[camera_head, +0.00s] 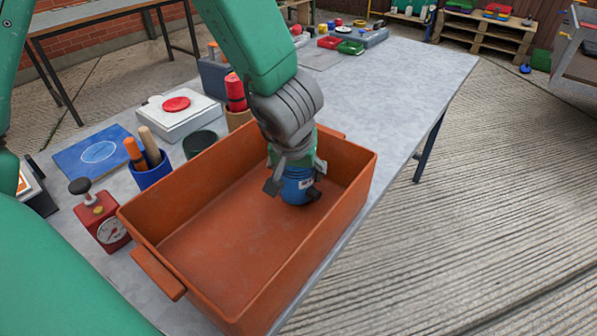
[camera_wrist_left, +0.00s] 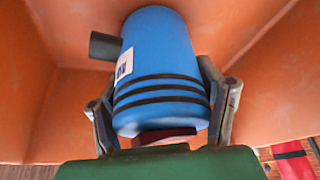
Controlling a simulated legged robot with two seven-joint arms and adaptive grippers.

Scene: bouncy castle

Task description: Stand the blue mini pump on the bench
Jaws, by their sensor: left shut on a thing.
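The blue mini pump (camera_head: 297,190) is inside the orange crate (camera_head: 205,232), near its far right corner. In the left wrist view the pump (camera_wrist_left: 165,60) is a blue cylinder with black bands, a white label and a dark stub on its side. My left gripper (camera_head: 290,180) reaches down into the crate and is shut on the pump. Its fingers (camera_wrist_left: 165,105) lie on both sides of the pump's banded end. I cannot tell whether the pump touches the crate floor. The grey bench (camera_head: 415,75) is under the crate. My right gripper is not in view.
Left of the crate are a red gauge (camera_head: 100,220), a blue cup with tools (camera_head: 150,172), a dark green pot (camera_head: 200,143) and a white box with a red disc (camera_head: 180,117). The bench beyond the crate's right end is clear; trays (camera_head: 350,46) lie farther back.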

